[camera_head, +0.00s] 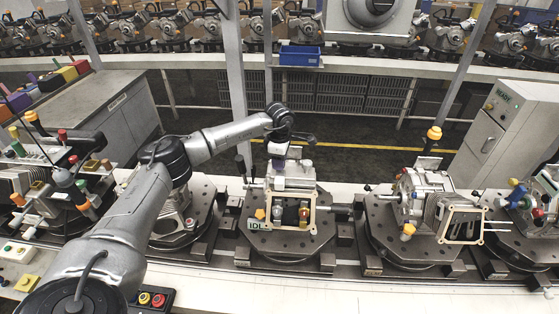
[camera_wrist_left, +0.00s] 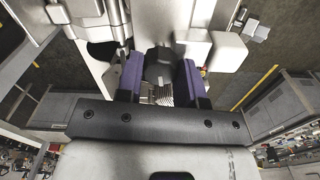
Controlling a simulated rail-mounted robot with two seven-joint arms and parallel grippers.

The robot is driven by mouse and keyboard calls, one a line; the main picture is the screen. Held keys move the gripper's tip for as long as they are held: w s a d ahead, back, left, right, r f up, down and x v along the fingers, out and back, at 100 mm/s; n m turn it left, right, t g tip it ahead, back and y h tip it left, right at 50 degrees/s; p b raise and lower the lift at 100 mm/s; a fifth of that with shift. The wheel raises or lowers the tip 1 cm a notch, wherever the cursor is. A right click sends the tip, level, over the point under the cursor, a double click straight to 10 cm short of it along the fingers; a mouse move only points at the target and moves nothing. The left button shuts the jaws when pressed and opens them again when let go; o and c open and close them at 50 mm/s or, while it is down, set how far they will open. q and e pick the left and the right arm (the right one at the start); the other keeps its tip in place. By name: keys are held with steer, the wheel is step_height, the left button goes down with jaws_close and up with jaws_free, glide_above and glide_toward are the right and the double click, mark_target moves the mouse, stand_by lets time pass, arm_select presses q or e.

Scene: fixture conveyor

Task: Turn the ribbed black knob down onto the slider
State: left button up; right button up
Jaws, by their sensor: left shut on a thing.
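My left gripper (camera_head: 285,151) is over the back of the middle fixture in the head view, with its purple fingers pointing down. In the left wrist view its two purple fingers (camera_wrist_left: 160,82) are shut on a dark piece between them, which I take to be the black knob (camera_wrist_left: 158,63). A light ribbed surface shows just below it, between the fingers. In the head view the fingers and wrist hide the knob. A pale metal block (camera_head: 293,174) stands right under the fingers. I cannot make out the slider clearly. My right gripper is not in view.
The middle fixture plate (camera_head: 285,245) carries a tan frame and an orange knob (camera_head: 260,214). Another loaded fixture (camera_head: 425,205) stands to its right. A black-handled lever (camera_head: 241,165) rises just left of the gripper.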

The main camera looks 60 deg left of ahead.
arm_select(q)
steer(key=shift+w+d+r, duration=0.1)
steer(key=shift+r, duration=0.1)
steer(key=o, duration=0.9)
steer(key=shift+f, duration=0.15)
steer(key=shift+r, duration=0.5)
step_height(320, 180, up, 13)
steer(key=shift+f+b, duration=0.1)
steer(key=shift+b, duration=1.05)
